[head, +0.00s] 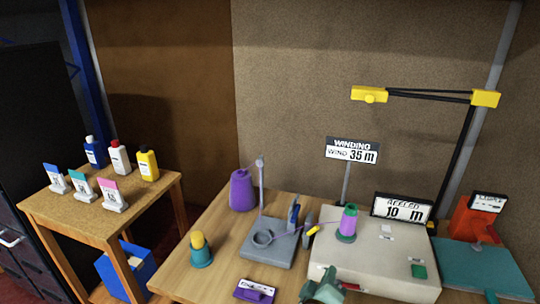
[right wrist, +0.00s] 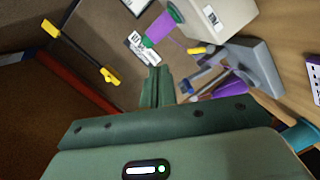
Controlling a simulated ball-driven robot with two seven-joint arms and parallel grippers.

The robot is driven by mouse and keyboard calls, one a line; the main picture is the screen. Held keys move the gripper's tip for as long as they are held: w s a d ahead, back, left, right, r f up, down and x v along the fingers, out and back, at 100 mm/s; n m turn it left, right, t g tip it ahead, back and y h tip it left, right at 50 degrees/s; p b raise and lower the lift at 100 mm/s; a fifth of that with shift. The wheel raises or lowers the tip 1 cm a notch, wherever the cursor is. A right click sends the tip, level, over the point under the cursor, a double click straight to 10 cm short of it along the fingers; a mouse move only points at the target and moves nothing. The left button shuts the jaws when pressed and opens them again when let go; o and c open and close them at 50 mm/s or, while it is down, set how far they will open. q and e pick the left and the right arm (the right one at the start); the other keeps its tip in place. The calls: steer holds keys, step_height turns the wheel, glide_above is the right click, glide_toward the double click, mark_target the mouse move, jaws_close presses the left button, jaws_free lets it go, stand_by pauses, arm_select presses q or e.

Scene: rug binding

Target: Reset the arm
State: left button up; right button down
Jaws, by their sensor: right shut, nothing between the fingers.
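My right gripper (head: 325,284) is green and sits low in the head view, in front of the cream winding machine (head: 385,278). In the right wrist view its two green fingers (right wrist: 154,78) are together with nothing between them. A purple spool with green ends (head: 347,223) stands upright on the cream machine, and it also shows in the right wrist view (right wrist: 160,28), apart from the fingertips. A display (head: 402,209) behind it reads 10 m. A sign (head: 352,151) reads WINDING, WIND 35 m. My left gripper is out of view.
A grey stand (head: 272,247) with a post is left of the cream machine. A yellow-ended lamp arm (head: 428,95) hangs above. A teal mat (head: 484,268) lies right.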

steer(key=s+d+f+g+y, duration=0.1)
steer(key=s+d+g, duration=0.25)
steer(key=s, duration=0.45)
steer(key=s+d+n+g+y, duration=0.1)
steer(key=s+d+g, duration=0.1)
steer(key=s+d, duration=0.45)
steer(key=s+d+f+g+y, duration=0.1)
steer(key=s+d+g, duration=0.1)
steer(key=s, duration=0.8)
steer(key=s+a+f+g+y, duration=0.1)
steer(key=s+a+f, duration=0.1)
steer(key=f, duration=0.7)
steer(key=s+a+f+g+y, duration=0.1)
steer(key=s+f+y, duration=0.1)
steer(key=f, duration=0.8)
steer(key=s+a+f+g+y, duration=0.1)
steer(key=s+a+f, duration=0.1)
steer(key=f, duration=0.7)
steer(key=s+f+m+g, duration=0.1)
steer(key=s+f, duration=0.5)
steer(key=s, duration=0.3)
steer(key=s+f+m+g+y, duration=0.1)
steer(key=s+f+m, duration=0.1)
steer(key=s+f, duration=0.4)
steer(key=s, duration=0.3)
steer(key=shift+s+d+f+m+g, duration=0.25)
steer(key=shift+f+m+g, duration=0.05)
steer(key=shift+f+g, duration=0.1)
